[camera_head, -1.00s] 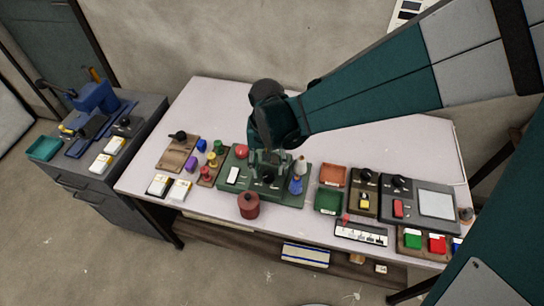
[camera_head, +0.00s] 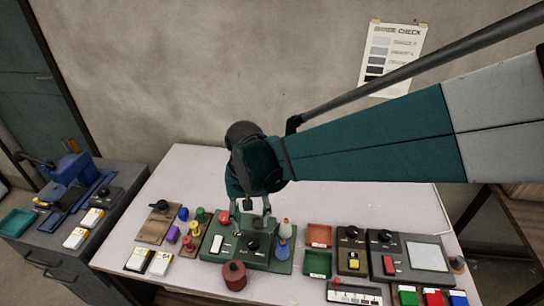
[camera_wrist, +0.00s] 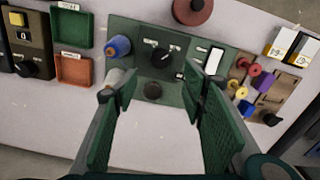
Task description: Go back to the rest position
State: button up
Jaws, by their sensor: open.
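My gripper (camera_head: 250,215) is open and empty above the back part of the green control panel (camera_head: 207,251) on the pale table (camera_head: 330,205). In the wrist view, my gripper (camera_wrist: 163,95) shows two green padded fingers spread wide with nothing between them. Beyond the fingertips are the panel's black knob (camera_wrist: 160,57) and a smaller dark round knob (camera_wrist: 152,91). No cloth shows in these views.
Orange (camera_head: 318,235) and green (camera_head: 317,264) trays lie farther right. The table's back is clear.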

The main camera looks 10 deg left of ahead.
dwell(0.3)
jog(key=d+r+t, duration=0.1)
jog(key=d+r, duration=0.2)
jog(key=d, duration=0.4)
jog(key=d+r+m+t+y, duration=0.1)
jog(key=d+r, duration=0.2)
jog(key=d, duration=0.3)
jog(key=d+r+t, duration=0.1)
jog(key=d+r, duration=0.2)
jog(key=d, duration=0.4)
jog(key=s+d+r+t, duration=0.1)
jog(key=s+d+t, duration=0.1)
jog(key=d, duration=0.6)
jog(key=s+d+r+m+t+h, duration=0.1)
jog(key=s+d+r+t, duration=0.1)
jog(key=s+d, duration=0.3)
jog(key=d, duration=0.4)
jog(key=shift+s+d+r, duration=0.25)
jog(key=shift+s, duration=0.05)
jog(key=shift+w, duration=0.1)
dwell(1.9)
